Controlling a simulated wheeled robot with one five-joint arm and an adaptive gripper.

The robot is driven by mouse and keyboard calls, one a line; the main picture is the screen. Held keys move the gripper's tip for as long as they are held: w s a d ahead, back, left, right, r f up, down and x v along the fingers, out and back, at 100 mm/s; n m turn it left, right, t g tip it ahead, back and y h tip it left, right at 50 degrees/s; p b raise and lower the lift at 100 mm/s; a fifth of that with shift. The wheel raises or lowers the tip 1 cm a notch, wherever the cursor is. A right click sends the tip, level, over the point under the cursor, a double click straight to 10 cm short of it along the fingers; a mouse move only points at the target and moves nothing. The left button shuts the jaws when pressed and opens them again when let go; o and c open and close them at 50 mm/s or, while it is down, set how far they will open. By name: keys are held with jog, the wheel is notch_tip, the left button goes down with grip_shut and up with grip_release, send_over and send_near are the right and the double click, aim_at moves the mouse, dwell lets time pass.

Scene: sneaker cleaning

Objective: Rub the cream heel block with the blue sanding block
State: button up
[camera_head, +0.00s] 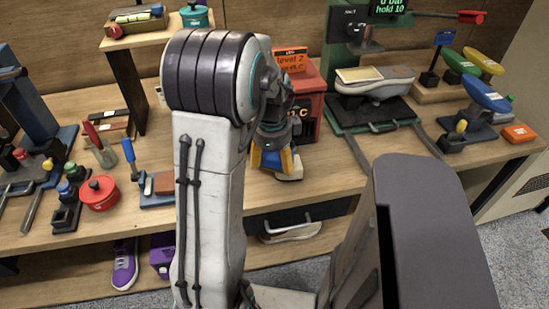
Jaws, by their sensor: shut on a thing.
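My gripper (272,147) reaches down over the bench in the middle of the picture, partly hidden by my own arm. It is shut on a blue block with a yellow part beside it, which I take to be the blue sanding block (271,161). A cream piece (291,172), probably the cream heel block, shows just below and right of it on the bench. The blue block overlaps the cream piece in the picture; I cannot tell whether they touch. The fingertips are too small and covered to make out.
A red box with an orange sign (290,58) stands just behind my gripper. A green press (345,118) holding a shoe form is to the right. A red pot (99,193) and a blue-handled tool (129,150) are on the left.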

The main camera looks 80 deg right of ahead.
jog(key=shift+r+p, duration=1.95)
jog(key=shift+r, duration=0.8)
jog(key=shift+r, duration=0.15)
jog(key=shift+r+p, duration=1.2)
jog(key=shift+r, duration=0.2)
jog(key=shift+s, duration=0.1)
